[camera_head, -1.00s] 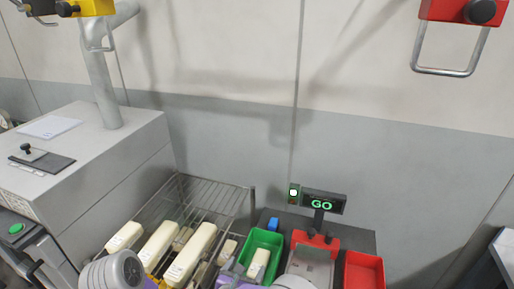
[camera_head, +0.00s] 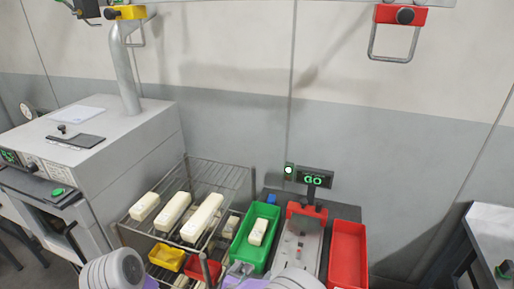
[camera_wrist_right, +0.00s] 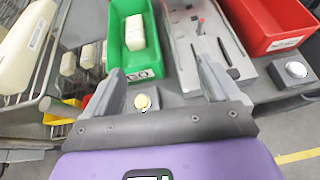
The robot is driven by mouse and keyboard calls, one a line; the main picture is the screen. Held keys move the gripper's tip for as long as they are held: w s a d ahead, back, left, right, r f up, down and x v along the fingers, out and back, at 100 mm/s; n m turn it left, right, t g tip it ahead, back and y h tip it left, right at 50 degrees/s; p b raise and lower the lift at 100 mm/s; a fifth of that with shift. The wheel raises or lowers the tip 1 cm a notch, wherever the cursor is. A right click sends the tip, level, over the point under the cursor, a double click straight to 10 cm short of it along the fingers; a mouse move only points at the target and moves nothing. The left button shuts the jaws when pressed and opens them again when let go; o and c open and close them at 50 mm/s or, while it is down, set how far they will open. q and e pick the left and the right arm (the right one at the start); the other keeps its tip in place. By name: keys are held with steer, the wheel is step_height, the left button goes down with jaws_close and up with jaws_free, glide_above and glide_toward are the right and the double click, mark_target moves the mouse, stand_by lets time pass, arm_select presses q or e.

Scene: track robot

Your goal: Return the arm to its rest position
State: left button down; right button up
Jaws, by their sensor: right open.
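My right gripper (camera_head: 242,269) is at the bottom centre of the head view, in front of the green bin. In the right wrist view its two grey fingers (camera_wrist_right: 165,88) stand wide apart with nothing between them. The green bin (camera_wrist_right: 117,40), holding one pale block (camera_wrist_right: 136,32), lies beyond the fingers. A rounded grey link of my left arm (camera_head: 115,269) shows at the lower left, with a bit of purple beside it. The fingers of my left gripper are not visible.
A wire rack (camera_head: 236,177) with several pale blocks and a yellow bin (camera_head: 167,257) stands left. A grey fixture (camera_head: 297,244), a red bin (camera_head: 348,255) and a lit GO sign (camera_head: 314,179) stand right. A grey cabinet (camera_head: 140,150) is further left.

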steer(key=d+f+m+g, duration=0.3)
steer(key=d+f+g, duration=0.15)
steer(key=f, duration=0.35)
steer(key=s+d+f+m+g+y, duration=0.2)
steer(key=s+f+m+g+y, duration=0.25)
steer(key=s+f+m, duration=0.4)
steer(key=s+d+f+m+g+y, duration=0.25)
steer(key=s+f+m+g, duration=0.25)
steer(key=s+m, duration=0.6)
arm_select(q)
step_height(320, 180, down, 10)
steer(key=w+b, duration=0.1)
steer(key=b, duration=0.9)
steer(key=shift+w+f, duration=0.25)
steer(key=shift+w, duration=0.1)
arm_select(e)
step_height(320, 180, down, 13)
steer(key=w+d+m+t+y, duration=0.1)
steer(key=d+m+t, duration=0.1)
steer(key=m, duration=0.9)
steer(key=shift+w+d+r+m+t+y, duration=0.15)
steer(key=shift+w+d+m+t+y, duration=0.1)
steer(key=shift+w+m+t+y, duration=0.15)
